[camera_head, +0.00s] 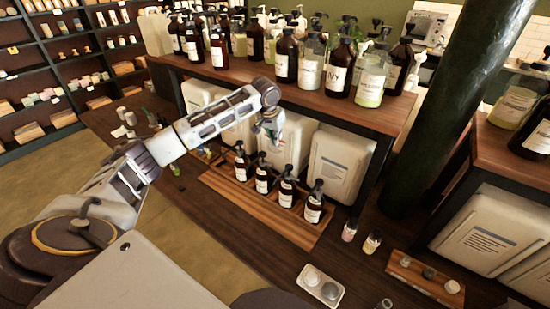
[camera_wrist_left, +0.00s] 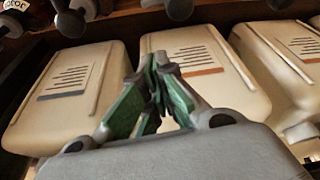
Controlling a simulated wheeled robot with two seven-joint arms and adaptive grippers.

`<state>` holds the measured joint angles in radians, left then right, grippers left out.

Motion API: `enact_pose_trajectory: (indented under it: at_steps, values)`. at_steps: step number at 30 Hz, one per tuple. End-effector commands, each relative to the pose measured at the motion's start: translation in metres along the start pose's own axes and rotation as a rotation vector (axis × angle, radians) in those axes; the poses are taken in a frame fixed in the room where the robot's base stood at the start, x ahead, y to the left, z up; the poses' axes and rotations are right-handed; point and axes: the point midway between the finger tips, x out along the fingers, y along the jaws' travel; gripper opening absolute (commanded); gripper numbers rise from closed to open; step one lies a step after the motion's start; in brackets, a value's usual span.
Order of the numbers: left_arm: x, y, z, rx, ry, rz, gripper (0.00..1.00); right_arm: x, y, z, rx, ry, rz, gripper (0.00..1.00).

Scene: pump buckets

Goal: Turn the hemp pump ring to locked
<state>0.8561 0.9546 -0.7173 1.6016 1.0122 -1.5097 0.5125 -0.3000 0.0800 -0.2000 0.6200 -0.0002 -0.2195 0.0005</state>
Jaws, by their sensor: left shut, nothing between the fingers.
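Several dark brown pump bottles with black heads and white labels stand in a row in a wooden tray (camera_head: 265,215) on the lower level. From the left, they are a first bottle (camera_head: 241,166), a second bottle (camera_head: 263,181), a third bottle (camera_head: 287,191) and a fourth bottle (camera_head: 313,206). I cannot read which is hemp, nor how any ring is set. My left gripper (camera_head: 272,138) hangs above and behind the row, under the upper shelf's edge. In the left wrist view its green fingers (camera_wrist_left: 157,75) are shut and empty, facing white canisters. My right gripper is out of view.
The upper shelf (camera_head: 330,112) overhangs the bottles and carries many more bottles. White canisters (camera_head: 339,163) stand behind the row. A dark green post (camera_head: 455,95) rises at the right. A small white tray (camera_head: 320,287) and small jars lie in front.

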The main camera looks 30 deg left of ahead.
Motion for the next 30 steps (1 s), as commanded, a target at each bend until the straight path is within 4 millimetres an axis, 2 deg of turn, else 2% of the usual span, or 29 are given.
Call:
enact_pose_trajectory:
  at_steps: [14, 20, 30]
  values:
    - [0.006, 0.0, 0.0, 0.001, 0.001, 0.001, 0.0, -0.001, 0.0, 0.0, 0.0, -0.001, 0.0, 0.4]
    - [0.024, 0.0, 0.0, 0.002, -0.001, 0.001, 0.0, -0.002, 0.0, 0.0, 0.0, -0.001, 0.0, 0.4]
    - [0.067, 0.0, 0.0, 0.001, -0.001, 0.0, 0.0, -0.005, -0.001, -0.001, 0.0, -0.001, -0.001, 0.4]
